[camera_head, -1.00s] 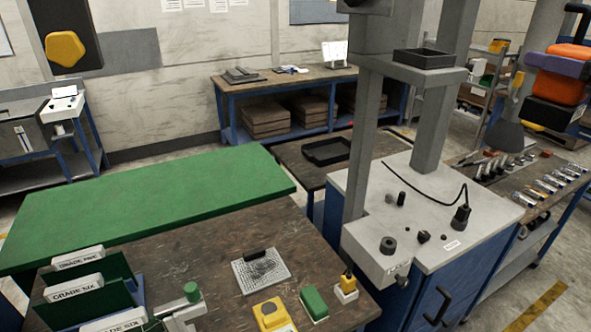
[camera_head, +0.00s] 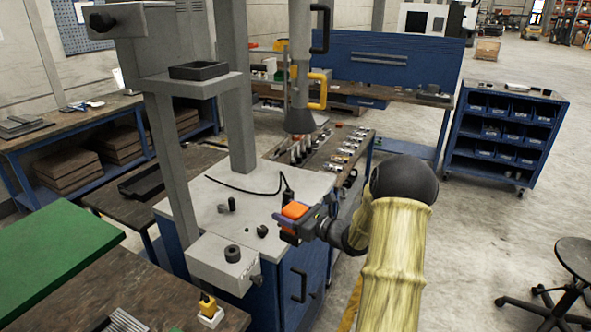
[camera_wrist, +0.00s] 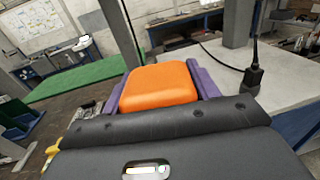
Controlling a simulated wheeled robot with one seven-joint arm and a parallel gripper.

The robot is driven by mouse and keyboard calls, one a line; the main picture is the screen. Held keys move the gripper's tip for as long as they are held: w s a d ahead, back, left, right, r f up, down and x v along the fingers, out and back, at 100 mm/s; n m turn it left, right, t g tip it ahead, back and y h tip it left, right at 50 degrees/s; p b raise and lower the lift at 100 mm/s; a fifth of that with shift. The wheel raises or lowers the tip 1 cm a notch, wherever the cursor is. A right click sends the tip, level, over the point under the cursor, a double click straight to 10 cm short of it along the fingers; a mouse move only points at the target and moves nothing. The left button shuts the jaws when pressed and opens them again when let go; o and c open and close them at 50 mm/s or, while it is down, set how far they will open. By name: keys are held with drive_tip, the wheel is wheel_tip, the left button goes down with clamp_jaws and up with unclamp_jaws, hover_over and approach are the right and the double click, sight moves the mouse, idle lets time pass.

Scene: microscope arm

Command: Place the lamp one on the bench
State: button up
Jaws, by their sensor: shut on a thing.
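My gripper (camera_head: 289,216) has purple fingers and is shut on an orange rounded block (camera_head: 294,210). It holds the block near the right edge of the grey-topped cabinet (camera_head: 205,203) in the head view. In the wrist view the orange block (camera_wrist: 158,86) sits between the purple fingers, with its underside hidden. I cannot tell whether this block is lamp one. A brown-topped bench (camera_head: 130,285) is at the lower left in the head view. No label marks which surface is the bench.
A grey column (camera_head: 236,110) with a shelf and black tray (camera_head: 199,71) rises from the cabinet. A grey hanging tube (camera_head: 300,75) with a yellow handle stands behind my gripper. A black cable and small knobs lie on the cabinet top. A green surface (camera_head: 55,260) is at left.

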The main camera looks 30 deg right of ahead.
drive_tip(key=s+a+f+m+h, duration=0.1)
drive_tip(key=s+a+f+h, duration=0.1)
drive_tip(key=a+f, duration=0.3)
drive_tip(key=s+a+f+m+t+h, duration=0.1)
drive_tip(key=s+a+f, duration=0.4)
drive_tip(key=f, duration=0.9)
drive_tip(key=s+a+f+m+t+h, duration=0.1)
drive_tip(key=s+a+f+m+h, duration=0.2)
drive_tip(key=a+f, duration=0.4)
wheel_tip(320, 180, down, 4)
drive_tip(key=shift+s+a+r+h, duration=0.25)
drive_tip(key=shift+s+h, duration=0.4)
drive_tip(key=shift+h, duration=0.45)
